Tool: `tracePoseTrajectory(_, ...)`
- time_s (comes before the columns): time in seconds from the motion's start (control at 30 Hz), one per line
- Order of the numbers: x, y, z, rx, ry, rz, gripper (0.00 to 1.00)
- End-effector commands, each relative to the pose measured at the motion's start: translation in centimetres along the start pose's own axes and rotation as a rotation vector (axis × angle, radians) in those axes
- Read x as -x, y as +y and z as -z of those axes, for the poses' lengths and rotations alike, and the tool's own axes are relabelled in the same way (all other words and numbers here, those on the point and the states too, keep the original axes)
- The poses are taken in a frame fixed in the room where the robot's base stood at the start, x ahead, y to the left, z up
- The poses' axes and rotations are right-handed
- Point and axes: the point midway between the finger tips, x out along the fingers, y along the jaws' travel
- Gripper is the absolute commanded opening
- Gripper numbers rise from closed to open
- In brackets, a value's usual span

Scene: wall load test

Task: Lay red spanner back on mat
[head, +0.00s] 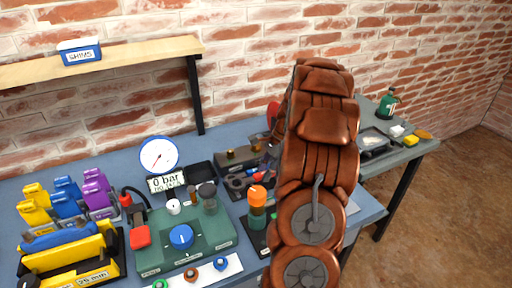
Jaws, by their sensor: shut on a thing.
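My brown arm stands large in the head view and hides much of the bench behind it. My gripper (268,158) shows only as a small grey part at the arm's left edge; its fingertips are mostly hidden. A red piece (272,113) shows just above it beside the arm and looks like part of the red spanner, held up in the shut gripper; the rest is hidden. A dark mat (257,238) lies on the bench left of the arm, partly covered by it. An orange and green upright thing (257,208) stands at the mat.
A green test unit (185,240) with a blue knob, a gauge (159,155) and a "0 bar" display (166,184) stand left. Yellow, blue and purple blocks (65,205) are further left. A shelf (110,62) overhangs the back. A side table (408,152) holds a green bottle (386,106).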

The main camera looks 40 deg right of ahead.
Motion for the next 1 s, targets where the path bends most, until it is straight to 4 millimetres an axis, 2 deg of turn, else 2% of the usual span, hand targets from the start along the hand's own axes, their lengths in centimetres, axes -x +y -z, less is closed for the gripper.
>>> tracePoseTrajectory(1.0,-2.3,0.0,1.0,0.0,0.0,-0.001,0.0)
